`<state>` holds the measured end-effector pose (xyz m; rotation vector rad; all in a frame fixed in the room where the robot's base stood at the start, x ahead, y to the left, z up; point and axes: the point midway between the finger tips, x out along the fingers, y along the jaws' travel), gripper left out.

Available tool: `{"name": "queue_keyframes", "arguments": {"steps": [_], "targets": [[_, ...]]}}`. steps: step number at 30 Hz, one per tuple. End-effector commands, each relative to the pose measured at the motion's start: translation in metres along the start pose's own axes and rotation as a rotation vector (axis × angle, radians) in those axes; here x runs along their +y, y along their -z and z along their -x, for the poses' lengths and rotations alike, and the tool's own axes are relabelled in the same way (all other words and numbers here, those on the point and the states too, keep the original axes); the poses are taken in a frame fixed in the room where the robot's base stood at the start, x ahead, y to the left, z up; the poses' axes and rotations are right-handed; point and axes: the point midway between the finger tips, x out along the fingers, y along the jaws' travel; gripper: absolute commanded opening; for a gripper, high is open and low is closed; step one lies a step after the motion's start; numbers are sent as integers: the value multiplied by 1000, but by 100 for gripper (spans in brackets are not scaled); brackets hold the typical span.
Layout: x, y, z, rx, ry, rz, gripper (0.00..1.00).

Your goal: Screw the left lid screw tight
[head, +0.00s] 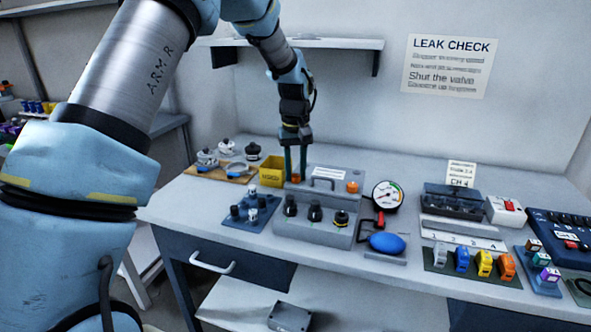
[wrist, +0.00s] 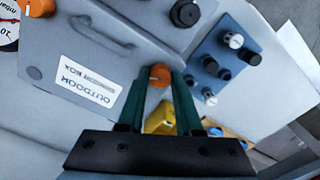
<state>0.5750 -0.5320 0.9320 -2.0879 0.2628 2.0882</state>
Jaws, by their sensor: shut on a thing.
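The grey outdoor box (head: 318,223) stands on the table with a handle and white label on its lid. The left lid screw (head: 295,178) is a round orange knob at the lid's left. It also shows in the wrist view (wrist: 160,73), between the fingertips. My gripper (head: 295,172) comes down from above, its dark green fingers shut on this screw. It also shows in the wrist view (wrist: 158,80). The right lid screw (head: 352,187), also orange, sits at the lid's other side, clear of my gripper. The screw's thread and seat are hidden.
A yellow bin (head: 271,174) stands close left of the gripper. A blue block with dark fittings (head: 251,214) is at front left. Black fittings (head: 315,211) line the box's front. A pressure gauge (head: 387,196) and blue bulb (head: 387,243) stand right. A wall shelf (head: 330,43) is behind the arm.

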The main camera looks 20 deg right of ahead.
Motion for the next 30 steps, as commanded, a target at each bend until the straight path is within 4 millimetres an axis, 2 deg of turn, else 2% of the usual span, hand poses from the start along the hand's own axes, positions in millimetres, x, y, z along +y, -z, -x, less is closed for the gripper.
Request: {"name": "queue_keyframes", "arguments": {"steps": [30], "targets": [[0,0,1,-1,-1,-965,0]]}}
